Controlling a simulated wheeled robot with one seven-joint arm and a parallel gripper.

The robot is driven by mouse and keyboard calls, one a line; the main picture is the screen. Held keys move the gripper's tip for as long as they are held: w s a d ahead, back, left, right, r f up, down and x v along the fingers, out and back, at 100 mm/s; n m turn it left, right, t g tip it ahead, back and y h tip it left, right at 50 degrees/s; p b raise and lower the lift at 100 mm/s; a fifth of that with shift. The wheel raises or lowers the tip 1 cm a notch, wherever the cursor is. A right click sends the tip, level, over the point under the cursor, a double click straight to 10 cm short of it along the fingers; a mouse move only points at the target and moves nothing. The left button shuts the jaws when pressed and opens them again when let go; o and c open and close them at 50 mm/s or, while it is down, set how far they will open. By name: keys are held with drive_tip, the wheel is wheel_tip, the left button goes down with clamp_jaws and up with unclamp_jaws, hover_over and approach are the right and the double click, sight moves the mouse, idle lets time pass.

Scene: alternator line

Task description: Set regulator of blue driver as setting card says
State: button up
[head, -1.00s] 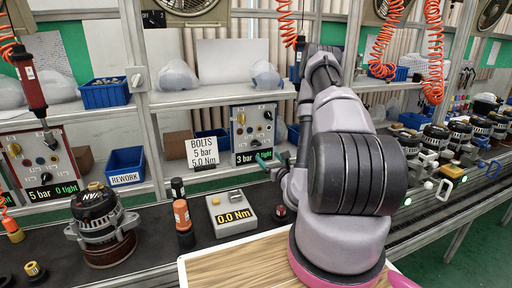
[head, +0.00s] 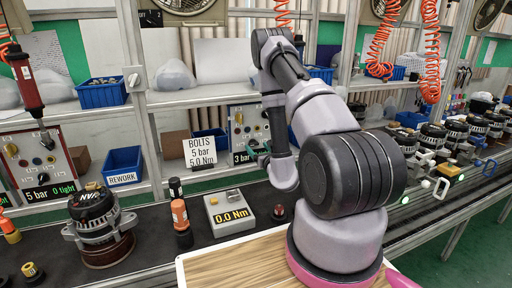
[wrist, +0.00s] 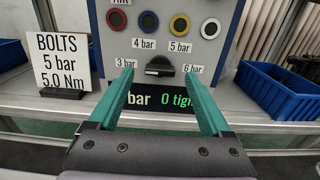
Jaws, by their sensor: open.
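The setting card (head: 201,152) reads "BOLTS 5 bar 5.0 Nm"; it also shows in the wrist view (wrist: 60,62). To its right stands the grey-blue regulator panel (head: 238,118). The panel's black knob (wrist: 159,66) sits among labels for 3, 4, 5 and 6 bar; I cannot tell its exact pointing. The display (head: 242,157) starts with "3" in the head view; in the wrist view (wrist: 176,100) it ends "0 tight". My gripper (wrist: 159,76) is open and empty, its teal fingertips below and either side of the knob, apparently not touching it. No blue driver is clearly visible.
A second panel (head: 62,160) at left reads "5 bar 0 tight", with a red driver (head: 25,82) hanging above. A REWORK bin (head: 124,166) and a blue bin (wrist: 283,88) flank the regulator panel. A 0.0 Nm tester (head: 230,213) and an alternator (head: 100,225) stand on the belt.

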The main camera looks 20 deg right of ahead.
sight(254, 144)
drive_tip(key=shift+w, duration=1.1)
clamp_jaws()
